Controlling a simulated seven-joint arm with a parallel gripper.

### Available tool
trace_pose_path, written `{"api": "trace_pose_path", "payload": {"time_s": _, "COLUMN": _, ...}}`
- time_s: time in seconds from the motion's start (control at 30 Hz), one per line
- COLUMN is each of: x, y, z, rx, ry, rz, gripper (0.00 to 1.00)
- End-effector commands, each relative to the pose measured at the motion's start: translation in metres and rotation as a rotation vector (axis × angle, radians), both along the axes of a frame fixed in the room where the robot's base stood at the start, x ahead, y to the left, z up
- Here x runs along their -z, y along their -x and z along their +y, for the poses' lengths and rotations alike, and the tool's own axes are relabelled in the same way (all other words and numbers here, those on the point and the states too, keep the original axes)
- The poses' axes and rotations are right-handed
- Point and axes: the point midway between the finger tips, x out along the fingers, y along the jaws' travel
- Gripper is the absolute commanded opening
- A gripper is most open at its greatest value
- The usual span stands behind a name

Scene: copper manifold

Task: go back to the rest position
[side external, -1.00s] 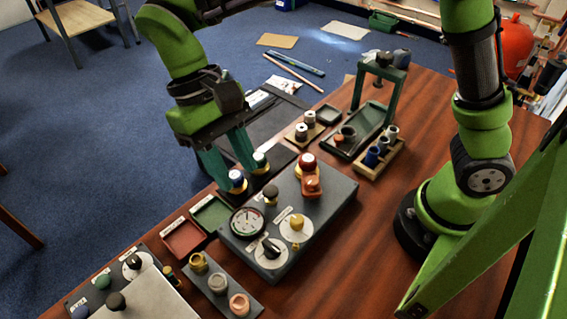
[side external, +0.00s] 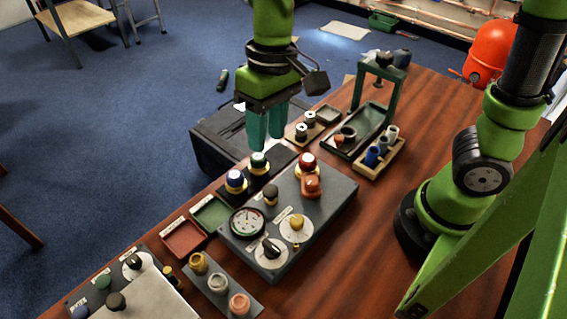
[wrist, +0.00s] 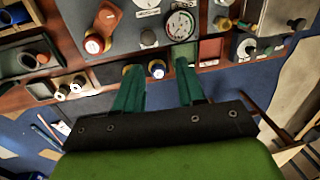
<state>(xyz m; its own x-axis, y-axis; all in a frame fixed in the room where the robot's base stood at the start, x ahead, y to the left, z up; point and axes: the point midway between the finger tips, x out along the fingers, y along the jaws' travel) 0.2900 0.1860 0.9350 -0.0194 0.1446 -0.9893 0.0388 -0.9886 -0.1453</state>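In the side view the fingertips are close to the green-topped knob in the picture; contact cannot be made out.
A grey control box (side external: 325,215) with a gauge, dials and a red-topped knob stands in front. A green frame (side external: 398,85), a wooden rack (side external: 398,158) and small trays are at the right. A black case (side external: 212,152) stands behind the table edge. Bare wood (side external: 345,265) lies in front.

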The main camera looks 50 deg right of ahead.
Motion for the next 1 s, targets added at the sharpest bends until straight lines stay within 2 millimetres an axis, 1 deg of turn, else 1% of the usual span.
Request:
{"api": "trace_pose_path", "payload": {"time_s": 0.03, "x": -0.007, "y": 0.003, "z": -0.021, "rx": 0.039, "ry": -0.022, "rz": -0.066, "gripper": 0.39}}
{"api": "trace_pose_path", "payload": {"time_s": 0.2, "x": -0.018, "y": 0.018, "z": -0.080, "rx": 0.174, "ry": -0.088, "rz": -0.279, "gripper": 0.39}}
{"api": "trace_pose_path", "payload": {"time_s": 0.3, "x": -0.022, "y": 0.030, "z": -0.109, "rx": 0.258, "ry": -0.118, "rz": -0.392, "gripper": 0.39}}
{"api": "trace_pose_path", "payload": {"time_s": 0.4, "x": -0.025, "y": 0.042, "z": -0.130, "rx": 0.330, "ry": -0.138, "rz": -0.476, "gripper": 0.39}}
{"api": "trace_pose_path", "payload": {"time_s": 0.5, "x": -0.029, "y": 0.051, "z": -0.143, "rx": 0.385, "ry": -0.152, "rz": -0.525, "gripper": 0.39}}
{"api": "trace_pose_path", "payload": {"time_s": 0.6, "x": -0.036, "y": 0.054, "z": -0.150, "rx": 0.413, "ry": -0.157, "rz": -0.560, "gripper": 0.39}}
{"api": "trace_pose_path", "payload": {"time_s": 0.7, "x": -0.040, "y": 0.054, "z": -0.154, "rx": 0.425, "ry": -0.156, "rz": -0.577, "gripper": 0.39}}
{"api": "trace_pose_path", "payload": {"time_s": 1.0, "x": -0.040, "y": 0.054, "z": -0.153, "rx": 0.425, "ry": -0.155, "rz": -0.574, "gripper": 0.39}}
